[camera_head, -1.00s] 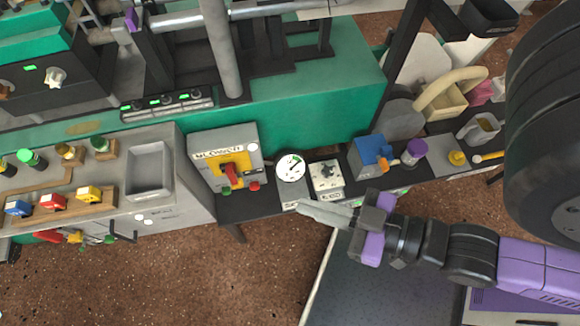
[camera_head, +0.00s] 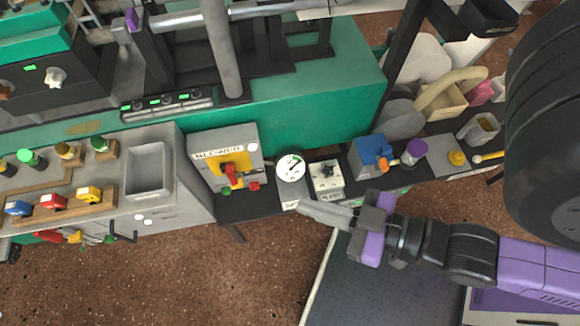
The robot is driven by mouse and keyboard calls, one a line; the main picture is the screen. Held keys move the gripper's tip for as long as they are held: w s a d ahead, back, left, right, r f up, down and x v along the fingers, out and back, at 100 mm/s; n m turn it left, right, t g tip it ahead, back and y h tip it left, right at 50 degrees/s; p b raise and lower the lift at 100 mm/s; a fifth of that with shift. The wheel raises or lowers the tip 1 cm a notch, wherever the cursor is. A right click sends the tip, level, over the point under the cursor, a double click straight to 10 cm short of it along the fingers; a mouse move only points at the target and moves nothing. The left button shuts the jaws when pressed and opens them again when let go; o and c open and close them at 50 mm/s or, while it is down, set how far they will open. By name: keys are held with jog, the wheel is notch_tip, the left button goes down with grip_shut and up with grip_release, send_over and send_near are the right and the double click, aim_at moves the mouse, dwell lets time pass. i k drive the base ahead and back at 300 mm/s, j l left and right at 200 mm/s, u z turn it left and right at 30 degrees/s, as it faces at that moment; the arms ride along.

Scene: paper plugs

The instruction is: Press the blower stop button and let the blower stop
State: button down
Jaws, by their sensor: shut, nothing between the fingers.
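A grey control box (camera_head: 205,172) with a worn label stands on the dark bench at the centre. It carries a red handle on a yellow plate (camera_head: 236,176). A green button (camera_head: 227,191) and a red button (camera_head: 254,187) sit along its front lower edge. The exact height of the tips cannot be told.
A round white gauge (camera_head: 290,167) and a small switch box (camera_head: 327,178) stand right of the control box. Further right are a blue box (camera_head: 368,158) and a purple-topped container (camera_head: 416,149). A grey basin (camera_head: 149,171) is left. Brown floor lies open in front.

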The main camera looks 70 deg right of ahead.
aim_at(254, 186)
jog(key=k+z, duration=0.3)
jog(key=k, duration=0.65)
